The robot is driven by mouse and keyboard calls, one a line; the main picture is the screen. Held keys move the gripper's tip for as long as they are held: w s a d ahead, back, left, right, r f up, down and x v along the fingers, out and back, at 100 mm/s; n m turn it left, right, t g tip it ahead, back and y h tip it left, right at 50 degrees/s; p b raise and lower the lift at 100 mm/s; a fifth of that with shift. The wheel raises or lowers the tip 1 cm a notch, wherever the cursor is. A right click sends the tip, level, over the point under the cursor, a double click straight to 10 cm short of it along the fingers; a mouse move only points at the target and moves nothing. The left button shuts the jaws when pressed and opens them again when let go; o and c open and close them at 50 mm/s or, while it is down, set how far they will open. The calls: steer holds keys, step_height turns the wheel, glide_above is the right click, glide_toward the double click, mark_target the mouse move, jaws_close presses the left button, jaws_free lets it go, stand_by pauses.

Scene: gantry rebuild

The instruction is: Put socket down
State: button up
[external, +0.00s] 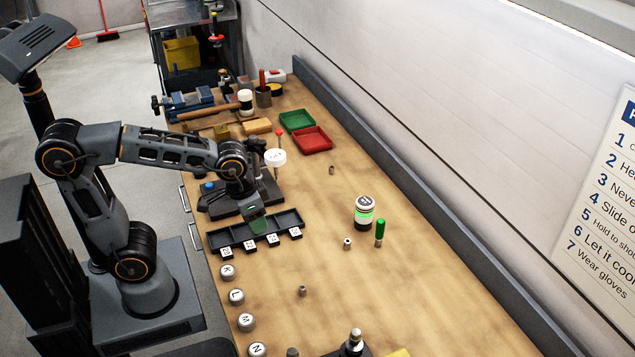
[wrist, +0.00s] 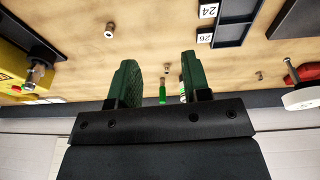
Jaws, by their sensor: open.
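My gripper (external: 257,224) is over the dark compartment tray (external: 290,219) in the external view. Small metal sockets stand apart on the bench: one near the front (external: 302,291), one beside the green-handled tool (external: 347,243), and one farther back (external: 332,170). The front one also shows in the wrist view (wrist: 110,30). The tray has white number labels along its front; 24 and 26 read in the wrist view. The gripper hides part of the tray's inside.
A black-and-green canister (external: 364,213) stands near the green-handled tool (external: 380,232). Round lettered knobs (external: 236,297) line the bench's left edge. Red (external: 312,139) and green (external: 297,121) bins sit farther back. The bench middle is mostly clear.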

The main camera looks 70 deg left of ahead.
steer(key=shift+o, duration=0.3)
steer(key=s+a+t, duration=0.1)
steer(key=s+a, duration=0.3)
steer(key=shift+s+a+f, duration=0.2)
steer(key=shift+s+f, duration=0.15)
steer(key=shift+s, duration=0.05)
steer(key=shift+s+a+f+t, duration=0.2)
steer(key=shift+s+a+t, duration=0.1)
steer(key=shift+s, duration=0.05)
